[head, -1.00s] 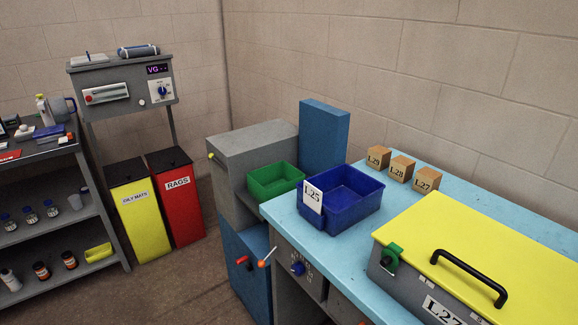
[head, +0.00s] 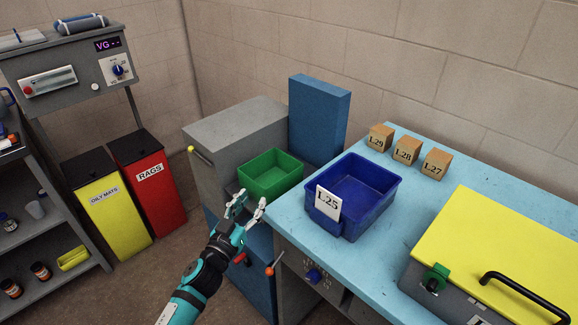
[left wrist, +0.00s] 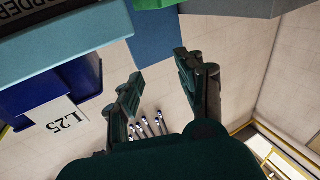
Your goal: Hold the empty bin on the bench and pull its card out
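The blue bin (head: 372,214) stands empty on the light blue bench (head: 470,170), near its left end. A white card (head: 328,204) marked L25 sits upright on the bin's front left face. My left gripper (head: 250,205) is open and empty, left of the bin and apart from it, in front of the green bin. In the left wrist view, my open fingers (left wrist: 158,88) show with the blue bin (left wrist: 45,90) and its card (left wrist: 66,126) to their left. My right gripper is not in view.
A green bin (head: 271,174) sits beside the bench, by a grey cabinet (head: 235,135). A blue upright box (head: 320,115) stands behind. Wooden blocks (head: 407,150) line the bench's back. A yellow-lidded case (head: 500,250) stands right of the blue bin, with bare bench between.

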